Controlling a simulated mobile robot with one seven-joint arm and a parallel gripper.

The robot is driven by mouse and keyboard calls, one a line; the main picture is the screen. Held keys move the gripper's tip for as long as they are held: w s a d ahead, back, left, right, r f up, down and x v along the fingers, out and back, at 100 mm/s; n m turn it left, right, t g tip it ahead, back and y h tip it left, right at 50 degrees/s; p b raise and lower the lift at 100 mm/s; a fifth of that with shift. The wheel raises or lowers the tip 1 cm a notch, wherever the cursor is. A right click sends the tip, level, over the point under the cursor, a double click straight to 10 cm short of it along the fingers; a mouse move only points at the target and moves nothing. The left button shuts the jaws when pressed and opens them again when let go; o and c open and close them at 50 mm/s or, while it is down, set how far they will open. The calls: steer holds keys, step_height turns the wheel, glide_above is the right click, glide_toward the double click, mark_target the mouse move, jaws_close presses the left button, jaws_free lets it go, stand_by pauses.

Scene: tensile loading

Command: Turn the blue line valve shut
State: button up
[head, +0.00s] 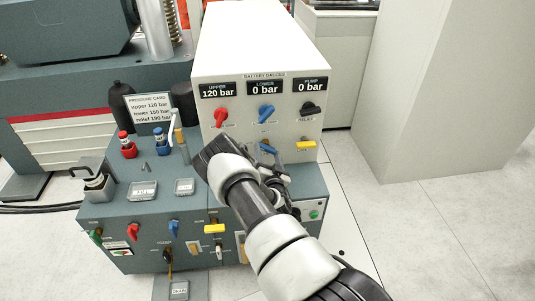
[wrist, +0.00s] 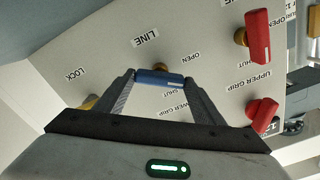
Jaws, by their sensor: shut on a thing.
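The blue line valve (head: 268,149) is in the lower row on the front of the white gauge box (head: 250,50). In the wrist view its blue handle (wrist: 158,76) lies roughly crosswise in the picture, below the LINE label and near an OPEN label. My gripper (wrist: 160,80) is shut on this handle, with one finger at each end. In the head view my gripper (head: 266,160) is at the box front and my arm hides part of it.
Close by are a yellow lock valve (head: 305,144), an upper blue valve (head: 266,113), a red valve (head: 221,117) and a black valve (head: 310,108). The wrist view shows another red handle (wrist: 257,37). A levered console (head: 140,210) stands below. Floor at right is clear.

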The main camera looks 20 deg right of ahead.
steer(key=m+b, duration=0.2)
steer(key=m, duration=0.4)
steer(key=shift+d, duration=0.1)
steer(key=m+b, duration=0.2)
steer(key=m, duration=0.3)
steer(key=shift+b, duration=0.3)
steer(key=shift+a+m, duration=0.2)
steer(key=shift+m, duration=0.1)
steer(key=o, duration=1.1)
steer(key=shift+c, duration=0.2)
steer(key=p+v, duration=0.2)
steer(key=v, duration=1.5)
steer(key=shift+s, duration=0.25)
steer(key=shift+w+r, duration=0.1)
steer(key=shift+r, duration=0.1)
